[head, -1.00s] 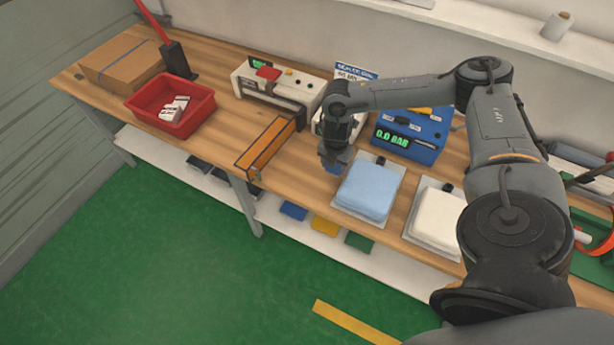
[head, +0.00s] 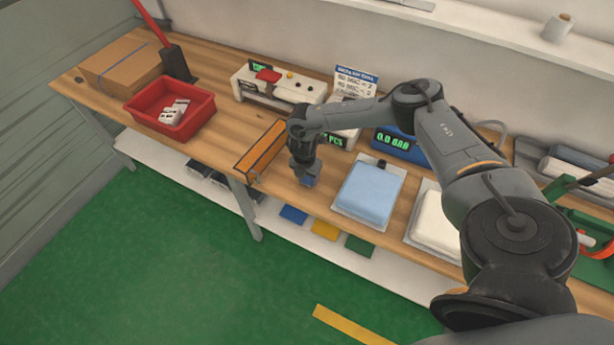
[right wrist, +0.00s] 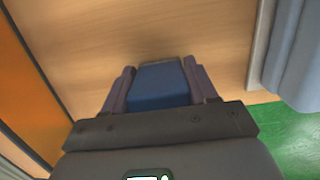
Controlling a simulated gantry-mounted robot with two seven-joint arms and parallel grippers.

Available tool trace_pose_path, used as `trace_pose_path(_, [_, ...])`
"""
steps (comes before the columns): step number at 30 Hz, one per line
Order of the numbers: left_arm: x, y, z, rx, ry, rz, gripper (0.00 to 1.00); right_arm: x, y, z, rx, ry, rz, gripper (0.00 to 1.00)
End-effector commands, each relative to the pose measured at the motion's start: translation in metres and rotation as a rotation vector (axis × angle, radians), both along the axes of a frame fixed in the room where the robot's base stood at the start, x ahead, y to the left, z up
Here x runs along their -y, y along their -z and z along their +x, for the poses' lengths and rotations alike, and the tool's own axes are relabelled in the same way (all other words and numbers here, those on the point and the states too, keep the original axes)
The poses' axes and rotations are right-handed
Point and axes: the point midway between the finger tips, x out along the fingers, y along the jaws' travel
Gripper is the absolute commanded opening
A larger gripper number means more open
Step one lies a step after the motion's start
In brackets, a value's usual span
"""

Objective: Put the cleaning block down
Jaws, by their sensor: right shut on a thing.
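The cleaning block (right wrist: 163,85) is blue and sits between the two fingers of my right gripper (right wrist: 160,88) in the right wrist view. In the head view the same blue block (head: 309,181) shows at the tip of my right gripper (head: 306,176), low over the wooden bench (head: 225,128). I cannot tell whether the block touches the bench top. The gripper is shut on it, pointing down, between the orange-edged bar and the light blue mattress. My left gripper is not in view.
The orange-edged bar (head: 262,150) lies to the left. A light blue mattress (head: 368,192) and a white one (head: 438,216) lie to the right. A red bin (head: 143,117), a cardboard box (head: 122,62) and a white sealing machine (head: 310,92) stand farther left and behind. Bare wood surrounds the block.

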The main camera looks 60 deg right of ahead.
Motion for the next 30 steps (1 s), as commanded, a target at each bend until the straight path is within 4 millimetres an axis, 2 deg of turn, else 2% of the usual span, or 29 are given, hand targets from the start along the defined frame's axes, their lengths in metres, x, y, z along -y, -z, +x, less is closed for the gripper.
trace_pose_path(13, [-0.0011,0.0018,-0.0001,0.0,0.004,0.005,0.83,0.0001,0.0068,-0.0002,0.0,0.0,0.0,0.33])
trace_pose_path(14, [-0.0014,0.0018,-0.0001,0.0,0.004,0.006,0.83,0.0001,0.007,-0.0002,0.0,0.0,0.0,0.59])
trace_pose_path(18, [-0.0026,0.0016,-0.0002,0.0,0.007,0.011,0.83,0.0002,0.0063,-0.0001,0.0,0.0,0.0,0.8])
trace_pose_path(19, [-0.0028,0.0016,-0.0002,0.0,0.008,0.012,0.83,0.0002,0.0063,-0.0001,0.0,0.0,0.0,0.83])
trace_pose_path(30, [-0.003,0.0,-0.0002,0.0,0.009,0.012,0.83,0.0001,0.0014,0.0002,0.001,0.0,0.0,0.83])
